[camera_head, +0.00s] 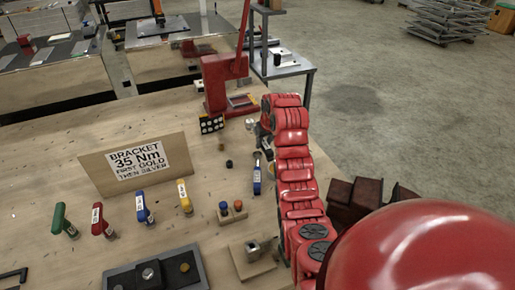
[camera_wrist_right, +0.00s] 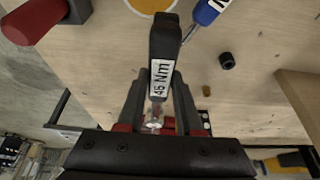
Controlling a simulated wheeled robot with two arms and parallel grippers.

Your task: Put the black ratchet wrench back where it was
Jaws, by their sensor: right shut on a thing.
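The black ratchet wrench (camera_wrist_right: 165,45), with a "45 Nm" label and a silver head, is between the fingers of my right gripper (camera_wrist_right: 157,98) in the right wrist view. The gripper is shut on it, head end toward the palm. In the head view my right gripper (camera_head: 266,143) is at the table's right edge, mostly seen from behind; I cannot make out the black wrench there. A blue-handled tool (camera_head: 257,178) is just below it, and a blue tool (camera_wrist_right: 207,10) shows beside the wrench in the wrist view. My left gripper is not in view.
Green (camera_head: 62,219), red (camera_head: 101,221), blue (camera_head: 144,209) and yellow (camera_head: 184,198) tools stand in a row before a "BRACKET 35 Nm" sign (camera_head: 95,174). A black tray (camera_head: 125,278), a small block with knobs (camera_head: 233,215) and a red press (camera_head: 216,85) also stand on the table.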

